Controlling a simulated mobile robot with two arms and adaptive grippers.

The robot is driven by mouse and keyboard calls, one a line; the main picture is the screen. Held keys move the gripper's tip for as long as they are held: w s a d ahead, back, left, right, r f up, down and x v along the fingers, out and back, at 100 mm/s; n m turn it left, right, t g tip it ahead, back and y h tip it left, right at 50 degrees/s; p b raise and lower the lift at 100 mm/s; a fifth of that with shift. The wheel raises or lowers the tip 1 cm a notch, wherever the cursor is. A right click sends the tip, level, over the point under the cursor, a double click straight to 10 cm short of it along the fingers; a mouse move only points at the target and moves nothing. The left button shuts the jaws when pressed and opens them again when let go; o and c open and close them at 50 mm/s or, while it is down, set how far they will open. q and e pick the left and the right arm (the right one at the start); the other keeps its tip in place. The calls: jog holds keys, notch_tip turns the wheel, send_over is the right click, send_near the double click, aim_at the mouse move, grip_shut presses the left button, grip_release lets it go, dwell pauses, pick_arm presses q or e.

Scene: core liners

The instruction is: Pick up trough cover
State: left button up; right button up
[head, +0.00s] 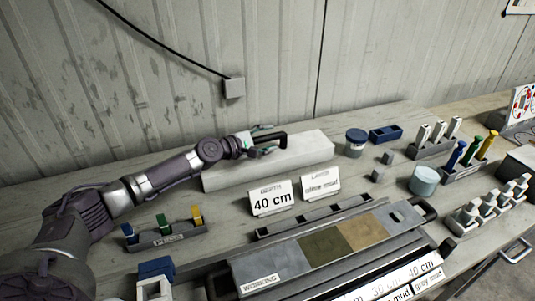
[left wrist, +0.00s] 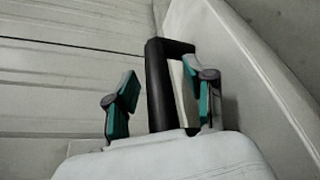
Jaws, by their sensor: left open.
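The trough cover appears to be the long pale block (head: 300,152) at the back of the bench, with a black handle (head: 273,138) on top. My left gripper (head: 262,143) reaches in from the left over the block, at the handle. In the left wrist view my left gripper (left wrist: 166,95) is open, with its teal-padded fingers apart. The black handle (left wrist: 159,80) stands between them, nearer the right finger; I cannot tell whether they touch. My right gripper is not in view.
Depth sign (head: 272,201) and layer sign (head: 320,183) stand before the block. A grey tray (head: 270,268) with coloured core sections lies in front. A rack of picks (head: 168,238) stands left. Jar (head: 356,142), blue holder (head: 386,133) and bottle racks (head: 436,148) fill the right.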

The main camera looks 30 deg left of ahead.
pick_arm(q)
jog(key=shift+w+d, duration=0.1)
jog(key=shift+w, duration=0.05)
grip_shut()
jog(key=shift+r, duration=0.1)
dwell(0.4)
jog(key=shift+r+p, duration=0.35)
jog(key=shift+r, duration=0.15)
jog(key=r+p, duration=0.3)
jog(key=r, duration=0.1)
jog(key=shift+d+r, duration=0.2)
jog(key=w+d+r+p, duration=0.3)
jog(key=d+r+p, duration=0.2)
jog(key=d+p, duration=0.5)
jog(key=shift+w+d+r+p, duration=0.15)
jog(key=shift+d+r+p, duration=0.15)
jog(key=shift+p, duration=1.95)
